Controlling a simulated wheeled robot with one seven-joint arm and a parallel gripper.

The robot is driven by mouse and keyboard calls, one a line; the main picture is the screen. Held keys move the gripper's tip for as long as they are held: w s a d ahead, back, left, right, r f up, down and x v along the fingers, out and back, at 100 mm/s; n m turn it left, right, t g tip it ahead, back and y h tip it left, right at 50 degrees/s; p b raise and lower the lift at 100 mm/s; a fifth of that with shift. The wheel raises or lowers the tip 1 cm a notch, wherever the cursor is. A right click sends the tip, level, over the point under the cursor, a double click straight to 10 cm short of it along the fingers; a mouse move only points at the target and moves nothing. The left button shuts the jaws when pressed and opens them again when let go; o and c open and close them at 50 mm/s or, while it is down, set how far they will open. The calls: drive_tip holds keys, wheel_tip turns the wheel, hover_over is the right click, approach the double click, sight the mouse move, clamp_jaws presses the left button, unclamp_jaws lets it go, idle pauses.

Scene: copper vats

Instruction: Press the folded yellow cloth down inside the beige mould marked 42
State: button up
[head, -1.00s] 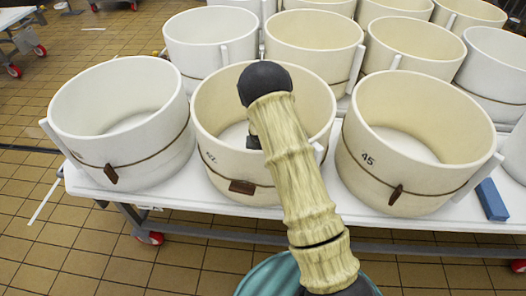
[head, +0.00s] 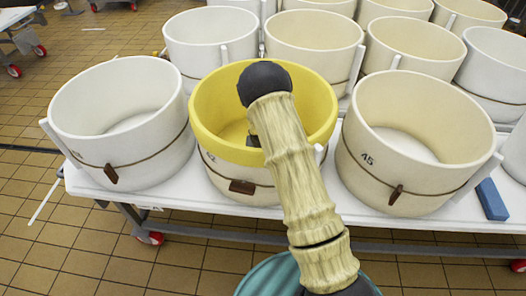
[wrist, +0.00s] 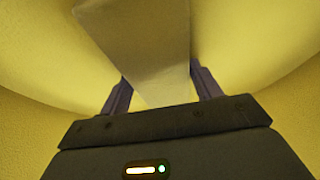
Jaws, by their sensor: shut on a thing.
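The beige mould marked 42 (head: 228,178) stands in the middle of the front row. Yellow cloth (head: 211,97) now lines its inner wall and floor and folds over the rim as a band. My arm reaches down over the mould in the head view and hides part of its inside. My gripper (wrist: 160,75) is down inside the mould, with yellow all around it in the wrist view.
A white mould (head: 120,120) stands close on the left and the beige mould marked 45 (head: 410,140) on the right. More moulds stand behind. A blue block (head: 492,199) lies on the white table (head: 270,212) at the right. Tiled floor shows in front.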

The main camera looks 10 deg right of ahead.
drive_tip(key=shift+s+f, duration=0.15)
drive_tip(key=o, duration=1.2)
drive_tip(key=shift+r, duration=0.4)
drive_tip(key=p+v, duration=0.2)
drive_tip(key=v, duration=0.9)
drive_tip(key=shift+a+r, duration=0.1)
drive_tip(key=shift+r, duration=0.05)
